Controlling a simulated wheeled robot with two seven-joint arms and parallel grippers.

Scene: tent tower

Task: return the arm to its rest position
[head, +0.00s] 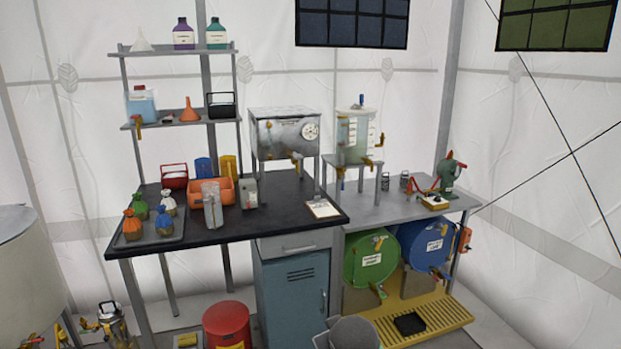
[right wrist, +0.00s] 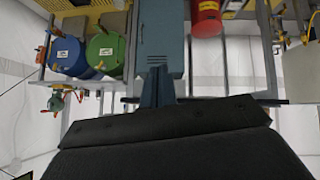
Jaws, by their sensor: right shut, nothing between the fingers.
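My right gripper (right wrist: 157,88) shows in the right wrist view, its narrow dark fingers together and nothing between them. It is in front of the blue-grey cabinet (right wrist: 160,35), which appears upside down in that view, and looks apart from it. The head view shows neither gripper. My left gripper is in no view.
Shelves (head: 185,122) rise at the back left.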

